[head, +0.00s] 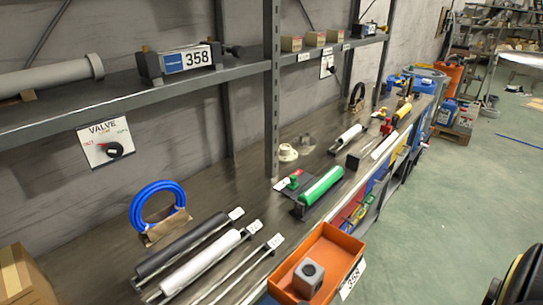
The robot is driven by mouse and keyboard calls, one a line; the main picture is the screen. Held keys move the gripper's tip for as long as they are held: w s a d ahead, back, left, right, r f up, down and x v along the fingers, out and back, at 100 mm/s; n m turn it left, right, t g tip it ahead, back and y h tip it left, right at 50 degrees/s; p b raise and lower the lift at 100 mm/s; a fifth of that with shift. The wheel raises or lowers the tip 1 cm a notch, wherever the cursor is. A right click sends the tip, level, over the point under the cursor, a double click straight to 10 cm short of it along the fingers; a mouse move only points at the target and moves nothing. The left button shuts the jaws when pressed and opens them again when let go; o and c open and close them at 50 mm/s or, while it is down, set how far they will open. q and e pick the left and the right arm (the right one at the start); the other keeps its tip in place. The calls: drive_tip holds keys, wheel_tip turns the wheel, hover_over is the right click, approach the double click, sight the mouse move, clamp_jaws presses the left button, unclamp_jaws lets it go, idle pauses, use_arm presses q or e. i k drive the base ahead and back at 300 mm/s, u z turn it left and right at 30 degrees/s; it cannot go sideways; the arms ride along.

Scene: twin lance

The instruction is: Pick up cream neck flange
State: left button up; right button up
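A cream flange-like piece (287,153) with a wide base and a narrower raised neck sits on the dark workbench (220,180), near the wall and just behind the grey shelf post. It is small in the head view, so fine detail is hard to tell. Neither of my grippers is in view. Nothing is seen touching the cream piece.
The grey post (271,90) and upper shelf (130,97) frame the bench. A green cylinder (320,186) lies right of the cream piece. Black and white rollers (205,260), a blue ring (158,205) and an orange bin (338,240) are nearer. Open floor (450,200) lies right.

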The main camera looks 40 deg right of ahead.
sight(286, 155)
drive_tip(key=u, duration=2.2)
drive_tip(key=k, duration=2.4)
drive_tip(key=z, duration=1.65)
drive_tip(key=i, duration=1.05)
drive_tip(key=u, duration=0.05)
